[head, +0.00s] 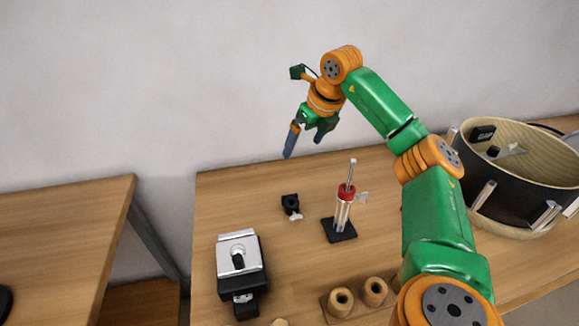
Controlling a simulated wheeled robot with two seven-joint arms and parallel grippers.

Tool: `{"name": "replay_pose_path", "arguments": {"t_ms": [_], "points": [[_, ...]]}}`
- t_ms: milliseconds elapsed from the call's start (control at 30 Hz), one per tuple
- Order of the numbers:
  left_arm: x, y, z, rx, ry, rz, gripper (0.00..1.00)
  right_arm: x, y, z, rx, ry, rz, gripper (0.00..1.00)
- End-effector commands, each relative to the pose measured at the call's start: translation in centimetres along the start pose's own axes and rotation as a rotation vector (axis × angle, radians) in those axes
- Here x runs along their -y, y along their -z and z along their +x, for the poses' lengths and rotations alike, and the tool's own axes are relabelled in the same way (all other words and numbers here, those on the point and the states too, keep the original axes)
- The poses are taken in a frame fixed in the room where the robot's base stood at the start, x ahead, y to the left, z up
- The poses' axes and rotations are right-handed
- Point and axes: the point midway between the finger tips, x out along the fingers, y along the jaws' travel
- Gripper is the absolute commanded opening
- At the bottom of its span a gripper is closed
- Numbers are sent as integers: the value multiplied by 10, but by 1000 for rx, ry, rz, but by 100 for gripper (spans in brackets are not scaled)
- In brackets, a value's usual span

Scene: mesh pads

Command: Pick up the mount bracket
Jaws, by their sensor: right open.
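A small black bracket-like piece (290,203) with a silver wing screw lies on the wooden table, left of the centre stand. It looks like the mount bracket, though I cannot be sure. My right gripper (303,146) is open and empty, its fingers pointing down. In the head view it appears above the black piece, near the table's back edge and clearly apart from it. My left gripper is not in view.
A metal stand with a red collar (346,193) stands upright right of the black piece. A black and silver device (239,240) lies front left. A wooden holder (339,310) is in front. A drum shell (510,195) holding several parts fills the right. A gap separates the left table (60,230).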

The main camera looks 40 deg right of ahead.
Motion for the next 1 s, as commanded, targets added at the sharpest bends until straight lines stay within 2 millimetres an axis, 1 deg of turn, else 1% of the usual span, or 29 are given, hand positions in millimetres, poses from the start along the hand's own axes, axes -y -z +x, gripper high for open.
{"name": "replay_pose_path", "arguments": {"t_ms": [33, 167, 433, 533, 633, 767, 867, 1000], "points": [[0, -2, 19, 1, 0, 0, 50, 0, 7, 17, 0, 0, 0, 100], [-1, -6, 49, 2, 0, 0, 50, 0, 19, 45, 0, 0, 0, 100], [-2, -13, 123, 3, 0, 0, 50, 0, 47, 114, 0, 0, -1, 100], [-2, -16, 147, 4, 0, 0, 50, 0, 56, 137, 0, 0, -1, 100], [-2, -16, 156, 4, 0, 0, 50, 0, 60, 146, 0, 0, 0, 100], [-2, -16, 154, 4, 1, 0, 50, -1, 59, 155, -3, -1, -1, 100], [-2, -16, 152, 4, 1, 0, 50, -2, 57, 170, -4, -1, -1, 100], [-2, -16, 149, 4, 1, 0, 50, -6, 53, 198, -4, -2, 1, 100]]}}
